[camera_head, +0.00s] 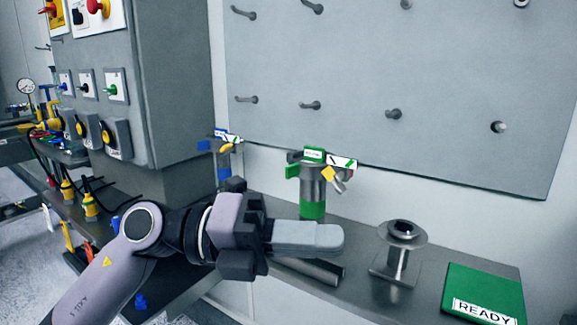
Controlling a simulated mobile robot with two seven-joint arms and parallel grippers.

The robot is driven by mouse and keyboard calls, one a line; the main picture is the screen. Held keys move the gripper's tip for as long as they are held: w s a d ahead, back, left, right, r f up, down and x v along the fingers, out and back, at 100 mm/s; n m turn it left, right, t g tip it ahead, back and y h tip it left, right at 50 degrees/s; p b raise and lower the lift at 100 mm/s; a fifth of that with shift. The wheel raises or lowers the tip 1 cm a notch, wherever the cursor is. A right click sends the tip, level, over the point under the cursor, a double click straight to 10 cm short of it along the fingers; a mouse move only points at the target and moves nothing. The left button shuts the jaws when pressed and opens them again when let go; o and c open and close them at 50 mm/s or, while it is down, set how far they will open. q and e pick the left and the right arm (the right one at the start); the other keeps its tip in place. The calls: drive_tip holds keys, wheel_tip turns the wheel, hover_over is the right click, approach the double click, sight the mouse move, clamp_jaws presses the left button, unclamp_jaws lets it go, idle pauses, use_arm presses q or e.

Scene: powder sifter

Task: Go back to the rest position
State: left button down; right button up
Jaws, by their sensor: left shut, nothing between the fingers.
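My left arm comes in from the lower left, and its gripper (336,238) is shut and empty. It points to the right above the front of the grey bench (358,222), with its fingers together. In the picture it lies in front of a metal bar (312,271) and just below a metal cylinder with a green base (312,192). I cannot tell how far above the bench it is. My right gripper is not in view.
A metal stand with a round flanged top (402,240) and a green READY plate (484,294) are on the bench to the right. A grey control cabinet (172,90) stands at the left. A pegboard (400,70) is behind.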

use_arm(q)
drive_tip(key=w+a+f+n+t+y+p, duration=0.1)
drive_tip(key=w+a+f+n+t+y, duration=0.15)
drive_tip(key=a+f+n+t, duration=0.6)
drive_tip(key=w+a+f+n+t+y+p, duration=0.15)
drive_tip(key=f+n+t+y, duration=0.35)
drive_tip(key=n, duration=0.8)
drive_tip(key=w+a+f+n+t+y, duration=0.2)
drive_tip(key=a+f+n+t, duration=0.35)
drive_tip(key=n+t, duration=0.4)
drive_tip(key=s+a+f+n+g+y, duration=0.3)
drive_tip(key=s+f, duration=0.5)
drive_tip(key=f, duration=0.3)
drive_tip(key=s+a+f+n+g+y+p, duration=0.1)
drive_tip(key=s+a+f+n+g+y, duration=0.2)
drive_tip(key=s+f+g, duration=0.4)
wheel_tip(320, 180, down, 5)
drive_tip(key=s+a+n, duration=0.1)
drive_tip(key=n, duration=0.1)
drive_tip(key=shift+s+a+f+n, duration=0.2)
drive_tip(key=shift+s+a+n, duration=0.05)
drive_tip(key=shift+a+n, duration=0.15)
